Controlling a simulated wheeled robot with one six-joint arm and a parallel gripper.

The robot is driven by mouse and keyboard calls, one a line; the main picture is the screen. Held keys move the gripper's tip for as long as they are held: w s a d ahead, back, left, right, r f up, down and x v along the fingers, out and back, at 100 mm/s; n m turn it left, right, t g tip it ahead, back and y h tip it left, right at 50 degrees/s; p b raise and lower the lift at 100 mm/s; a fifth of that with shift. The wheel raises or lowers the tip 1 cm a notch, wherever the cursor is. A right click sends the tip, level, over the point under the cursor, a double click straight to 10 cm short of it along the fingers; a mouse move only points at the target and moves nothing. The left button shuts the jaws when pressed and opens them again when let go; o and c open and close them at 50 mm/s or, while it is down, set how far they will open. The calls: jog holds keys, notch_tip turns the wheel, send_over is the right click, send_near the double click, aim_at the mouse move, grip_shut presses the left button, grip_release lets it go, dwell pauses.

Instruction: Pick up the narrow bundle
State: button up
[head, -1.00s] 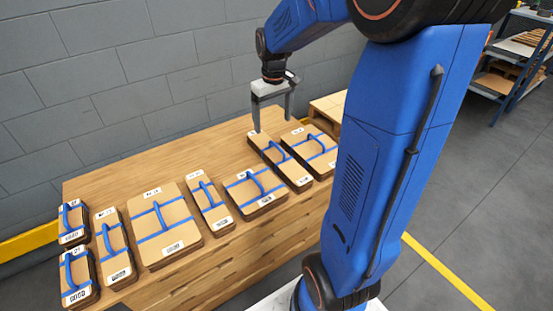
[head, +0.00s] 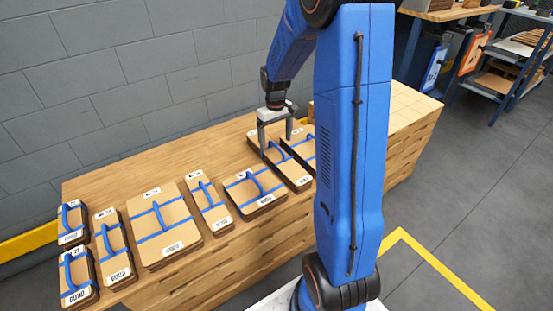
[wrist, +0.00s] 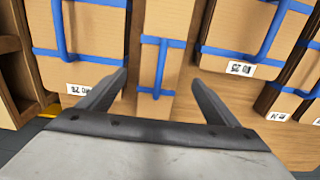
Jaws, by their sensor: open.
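A narrow cardboard bundle (head: 294,173) with blue straps and a blue handle lies on the wooden bench top, toward the right of the row. My gripper (head: 276,143) is above its back end, jaws pointing down. In the wrist view the narrow bundle (wrist: 153,80) runs upright in the middle, between wider neighbours. The height left between fingertips and bundle is hard to judge.
A wider bundle (head: 255,190) lies close to the left, and another, partly hidden by my arm, lies close to the right. Its side shows in the wrist view (wrist: 92,30). A grey block wall (head: 150,80) rises behind the bench.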

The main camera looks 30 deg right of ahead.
aim_at(276, 154)
jog(key=shift+s+d+f, duration=0.1)
jog(key=shift+f, duration=1.95)
jog(key=shift+s+f, duration=0.1)
jog(key=shift+f, duration=1.95)
jog(key=c, duration=1.3)
